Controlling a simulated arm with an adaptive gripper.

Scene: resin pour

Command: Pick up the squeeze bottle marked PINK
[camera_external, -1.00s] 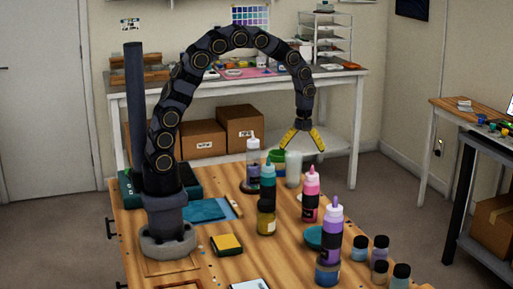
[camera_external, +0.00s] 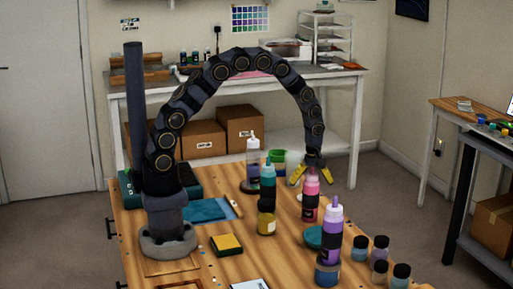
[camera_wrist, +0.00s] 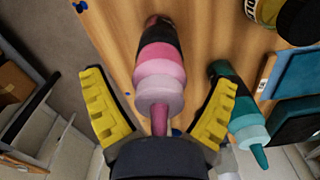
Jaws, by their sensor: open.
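The pink squeeze bottle (camera_external: 311,196) stands upright on the wooden table, with a pink cap and a dark band around its body. No lettering on it is readable. My gripper (camera_external: 310,174) is open, its yellow fingers spread just behind and around the top of this bottle in the external view. In the wrist view the pink bottle (camera_wrist: 158,75) lies between the two yellow fingers of my gripper (camera_wrist: 163,108), its nozzle toward the palm. I see a gap on both sides, so neither finger appears to touch it.
A teal bottle (camera_wrist: 240,110) stands close to the right finger in the wrist view. A purple bottle (camera_external: 332,230) stands in front of the pink one, with several small jars (camera_external: 380,250) to its right.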

